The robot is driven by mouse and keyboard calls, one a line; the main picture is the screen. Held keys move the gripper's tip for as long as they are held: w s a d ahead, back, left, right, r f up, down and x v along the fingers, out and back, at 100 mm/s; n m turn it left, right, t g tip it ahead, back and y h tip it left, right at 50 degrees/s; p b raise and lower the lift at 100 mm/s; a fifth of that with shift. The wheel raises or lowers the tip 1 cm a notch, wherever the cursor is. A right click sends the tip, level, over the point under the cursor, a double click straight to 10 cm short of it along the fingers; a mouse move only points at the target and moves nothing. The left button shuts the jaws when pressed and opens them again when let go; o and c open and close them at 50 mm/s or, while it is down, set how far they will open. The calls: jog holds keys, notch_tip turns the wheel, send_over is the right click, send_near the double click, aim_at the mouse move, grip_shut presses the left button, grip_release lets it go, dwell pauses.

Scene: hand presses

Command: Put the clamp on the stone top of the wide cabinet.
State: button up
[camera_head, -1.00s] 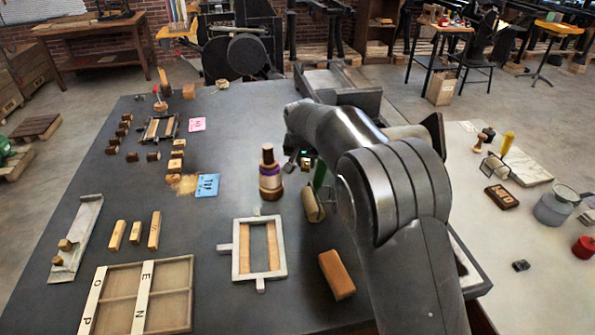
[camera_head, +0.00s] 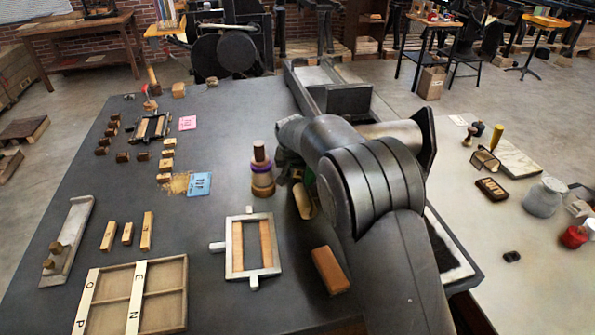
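The wide cabinet's top (camera_head: 215,130) is a large dark grey slab filling the left and middle of the view. I cannot make out the clamp with certainty. My arm rises from the bottom right over the slab and bends left at the elbow. My gripper is mostly hidden behind my own arm. A dark part (camera_head: 287,166) just right of the wooden post with a purple band may belong to it. Its fingers and anything between them cannot be seen clearly.
On the slab stand a purple-banded wooden post (camera_head: 262,172), a pale frame (camera_head: 235,245), a brown block (camera_head: 330,270), a divided tray (camera_head: 162,312) and several small wooden blocks. A pale side table (camera_head: 455,220) at right holds a jar (camera_head: 545,198). Bare slab lies left of the post.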

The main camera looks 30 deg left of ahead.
jog(key=shift+r, duration=0.1)
jog(key=v, duration=0.5)
jog(key=shift+r, duration=0.1)
notch_tip(320, 180, up, 7)
dwell(0.4)
